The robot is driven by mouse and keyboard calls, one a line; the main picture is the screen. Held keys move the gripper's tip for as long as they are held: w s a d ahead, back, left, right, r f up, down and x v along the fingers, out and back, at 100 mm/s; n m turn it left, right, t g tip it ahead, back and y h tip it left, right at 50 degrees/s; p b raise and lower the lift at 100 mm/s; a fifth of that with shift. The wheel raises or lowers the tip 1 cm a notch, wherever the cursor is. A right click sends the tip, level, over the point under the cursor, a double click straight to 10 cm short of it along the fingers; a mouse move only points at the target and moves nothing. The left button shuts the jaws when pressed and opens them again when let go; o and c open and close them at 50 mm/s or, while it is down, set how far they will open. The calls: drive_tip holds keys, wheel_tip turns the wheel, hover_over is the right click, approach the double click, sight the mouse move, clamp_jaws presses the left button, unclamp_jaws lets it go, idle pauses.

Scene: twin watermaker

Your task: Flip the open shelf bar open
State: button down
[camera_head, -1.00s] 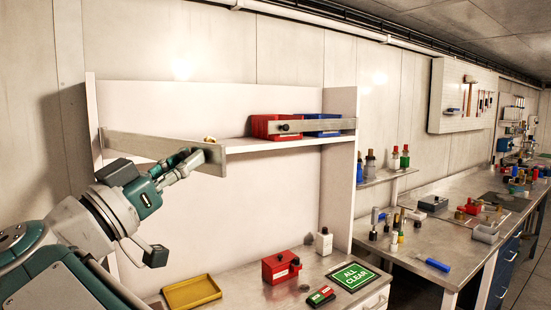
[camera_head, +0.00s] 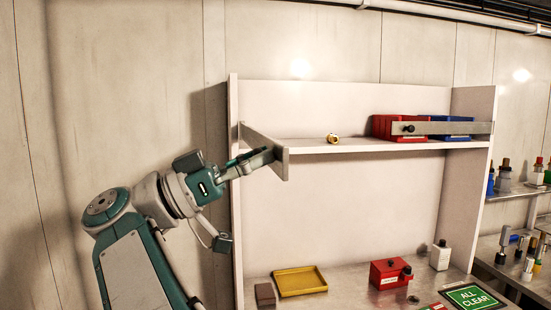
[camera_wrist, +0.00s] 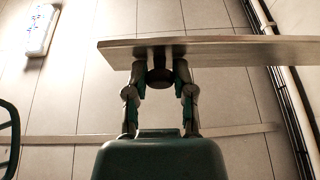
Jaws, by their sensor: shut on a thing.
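The shelf bar (camera_head: 262,141) is a flat metal strip at the left end of the upper shelf (camera_head: 350,147). It is swung out from the left side panel and points forward, clear of the shelf's front opening. In the wrist view the bar (camera_wrist: 225,48) crosses the top of the picture. My gripper (camera_head: 268,157) is at the bar's free end. In the wrist view my gripper (camera_wrist: 160,72) is shut on the bar's dark round knob (camera_wrist: 159,80), a finger on each side. A small brass-coloured part (camera_head: 333,138) lies on the shelf in the open.
A second bar (camera_head: 455,129) lies across a red bin (camera_head: 386,122) and a blue bin (camera_head: 452,121) at the shelf's right. Below, the bench holds a yellow tray (camera_head: 300,281), a red box (camera_head: 388,273), a white bottle (camera_head: 440,255) and a green sign (camera_head: 472,297).

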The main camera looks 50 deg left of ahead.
drive_tip(key=shift+s+a+h, duration=0.55)
drive_tip(key=shift+s+h, duration=0.05)
drive_tip(key=shift+r+m, duration=0.1)
drive_tip(key=shift+m, duration=0.2)
